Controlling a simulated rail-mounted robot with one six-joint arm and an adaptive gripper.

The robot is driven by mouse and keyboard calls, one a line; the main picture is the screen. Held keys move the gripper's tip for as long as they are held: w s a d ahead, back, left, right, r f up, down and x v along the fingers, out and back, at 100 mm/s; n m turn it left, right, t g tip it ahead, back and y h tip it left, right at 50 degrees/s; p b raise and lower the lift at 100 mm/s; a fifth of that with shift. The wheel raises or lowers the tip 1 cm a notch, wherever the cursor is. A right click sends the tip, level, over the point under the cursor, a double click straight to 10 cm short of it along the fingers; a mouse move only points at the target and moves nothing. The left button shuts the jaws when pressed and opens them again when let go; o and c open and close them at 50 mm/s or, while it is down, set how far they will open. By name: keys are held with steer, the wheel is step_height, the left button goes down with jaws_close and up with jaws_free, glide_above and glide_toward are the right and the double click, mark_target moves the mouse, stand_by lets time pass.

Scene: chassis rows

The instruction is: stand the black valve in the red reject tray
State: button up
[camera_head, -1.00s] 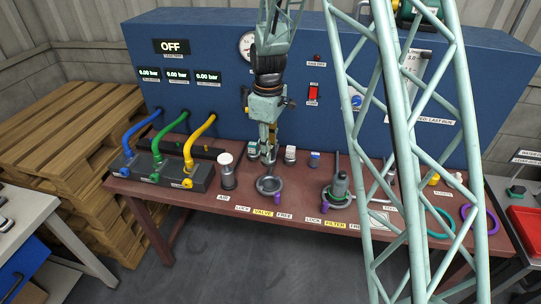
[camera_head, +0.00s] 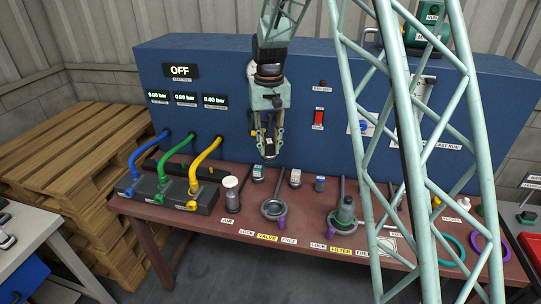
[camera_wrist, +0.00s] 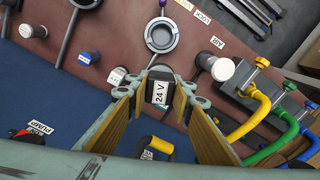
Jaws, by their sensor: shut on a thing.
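My gripper (camera_head: 268,150) is shut on the black valve (camera_wrist: 160,94), a dark block with a white "24 V" label. In the wrist view the block sits between the two fingers, label facing the camera. In the head view the valve (camera_head: 270,149) hangs above the back of the brown bench, in front of the blue panel. The red tray (camera_head: 531,246) shows only in part at the right edge of the head view, far from my gripper; its inside is mostly cut off.
An empty-looking ring holder (camera_head: 274,209) stands on the bench below my gripper. White-capped parts (camera_head: 295,177), a blue one (camera_head: 319,184) and a white-topped cylinder (camera_head: 231,194) stand nearby. A green-grey filter (camera_head: 345,211) and coloured hoses (camera_head: 206,152) flank them.

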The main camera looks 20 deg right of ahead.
steer(key=shift+w+r+m, duration=0.3)
steer(key=shift+r+m, duration=0.25)
steer(key=shift+m, duration=0.1)
steer(key=shift+w+r+m, duration=0.25)
steer(key=shift+r+m, duration=0.25)
steer(key=shift+m, duration=0.15)
steer(key=shift+d, duration=0.1)
